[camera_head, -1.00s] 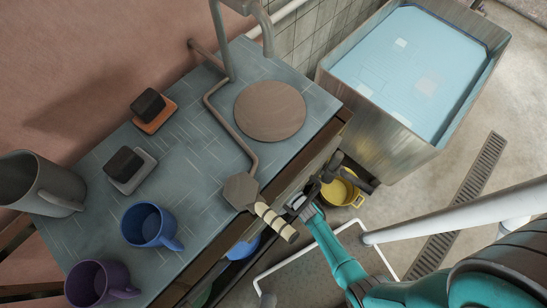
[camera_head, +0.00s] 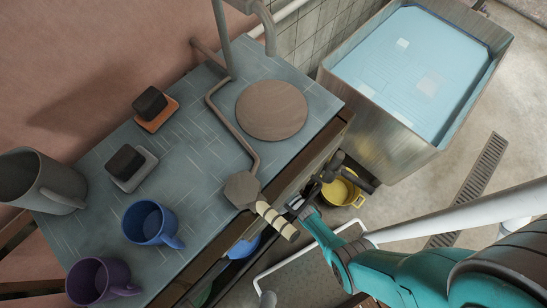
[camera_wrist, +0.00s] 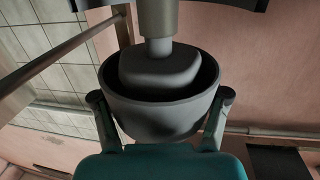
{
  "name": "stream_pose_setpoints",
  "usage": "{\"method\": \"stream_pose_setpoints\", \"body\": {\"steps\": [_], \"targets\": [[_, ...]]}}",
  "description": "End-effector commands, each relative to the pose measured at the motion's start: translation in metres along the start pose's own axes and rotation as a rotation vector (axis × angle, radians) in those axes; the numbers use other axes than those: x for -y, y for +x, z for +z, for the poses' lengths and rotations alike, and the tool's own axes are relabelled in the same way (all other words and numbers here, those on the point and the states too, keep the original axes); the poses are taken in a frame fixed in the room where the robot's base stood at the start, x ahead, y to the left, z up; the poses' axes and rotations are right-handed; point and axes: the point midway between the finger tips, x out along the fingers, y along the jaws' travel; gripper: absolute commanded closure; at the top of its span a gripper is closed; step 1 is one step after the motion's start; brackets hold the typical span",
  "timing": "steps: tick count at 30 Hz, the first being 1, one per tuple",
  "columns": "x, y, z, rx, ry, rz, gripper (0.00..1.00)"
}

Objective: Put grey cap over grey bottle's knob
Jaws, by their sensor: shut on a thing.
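In the wrist view, my gripper (camera_wrist: 162,105) has its two dark fingers against opposite sides of a grey round cup-shaped cap (camera_wrist: 160,115), gripping it. The open side of the cap faces up in the picture. A grey rounded block (camera_wrist: 160,68) shows within its rim, joined by a narrow neck to a thicker grey-brown cylinder (camera_wrist: 158,17) above. I cannot tell whether the block touches the cap. In the head view, the end of my arm is at the counter's front edge; the cap is not clear there. I cannot make out a grey bottle for sure.
The counter holds a round brown plate (camera_head: 271,110), two dark blocks on orange (camera_head: 157,118) and grey (camera_head: 136,176) bases, a blue mug (camera_head: 148,222), a purple mug (camera_head: 98,281) and a grey jug (camera_head: 35,180). A metal tank (camera_head: 385,130) and yellow pot (camera_head: 343,190) stand right.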

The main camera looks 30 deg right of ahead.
Motion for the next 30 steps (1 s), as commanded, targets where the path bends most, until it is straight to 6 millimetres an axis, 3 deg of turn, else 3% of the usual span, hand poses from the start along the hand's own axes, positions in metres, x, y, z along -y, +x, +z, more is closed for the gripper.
{"method": "stream_pose_setpoints", "body": {"steps": [26, 27, 30], "targets": [[0.0, -0.0023, 0.0022, 0.0, 0.0, 0.0, 0.5], [0.0, -0.0022, 0.0022, 0.0, 0.0, 0.0, 0.19], [0.0, -0.0022, 0.0022, 0.0, -0.001, 0.0, 0.0]]}}
